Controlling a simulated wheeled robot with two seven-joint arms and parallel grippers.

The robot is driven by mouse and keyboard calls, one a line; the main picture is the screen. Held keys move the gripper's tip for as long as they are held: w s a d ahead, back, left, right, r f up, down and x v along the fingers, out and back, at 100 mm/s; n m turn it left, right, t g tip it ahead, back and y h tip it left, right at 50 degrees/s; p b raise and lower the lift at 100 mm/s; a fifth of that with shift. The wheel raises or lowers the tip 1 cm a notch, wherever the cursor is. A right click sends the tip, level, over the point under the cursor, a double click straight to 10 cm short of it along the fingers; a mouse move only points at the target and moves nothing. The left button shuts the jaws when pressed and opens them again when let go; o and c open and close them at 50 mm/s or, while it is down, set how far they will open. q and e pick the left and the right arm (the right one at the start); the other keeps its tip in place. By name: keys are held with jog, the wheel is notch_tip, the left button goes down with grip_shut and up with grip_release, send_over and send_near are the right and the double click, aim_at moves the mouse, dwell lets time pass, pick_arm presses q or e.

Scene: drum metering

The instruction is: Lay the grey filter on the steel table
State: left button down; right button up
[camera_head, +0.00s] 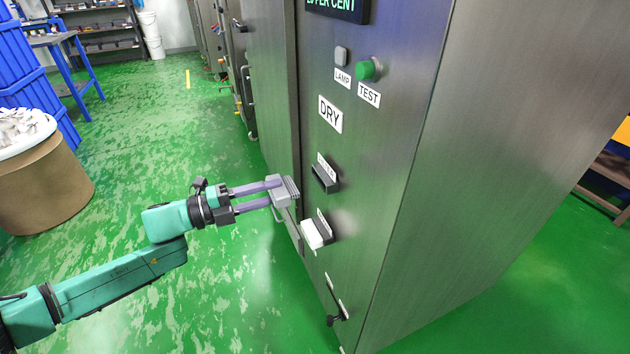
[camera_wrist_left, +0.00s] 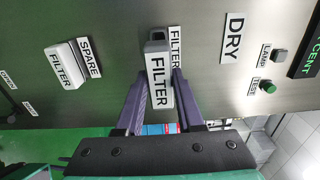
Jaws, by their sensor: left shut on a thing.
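My left gripper (camera_head: 280,190) is shut on the grey filter (camera_head: 286,192), which it holds in front of the steel cabinet (camera_head: 390,150). In the left wrist view the filter (camera_wrist_left: 158,80) sits between the two purple fingers, with its FILTER label facing the camera. A dark slot (camera_head: 325,178) under a small label shows in the cabinet front, right of the held filter. A white filter (camera_head: 316,233) sits in the lower slot; the left wrist view shows this filter (camera_wrist_left: 66,65) beside a SPARE label. I see no steel table. My right gripper is not in view.
The cabinet front carries a green TEST button (camera_head: 366,70), a lamp (camera_head: 341,55), a DRY sign (camera_head: 330,114) and a low black handle (camera_head: 337,317). A brown drum (camera_head: 45,190) stands at the left, near blue crates (camera_head: 25,80). The green floor between is clear.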

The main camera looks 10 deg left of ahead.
pick_arm(q)
jog(key=shift+s+a, duration=0.2)
jog(key=shift+a, duration=0.05)
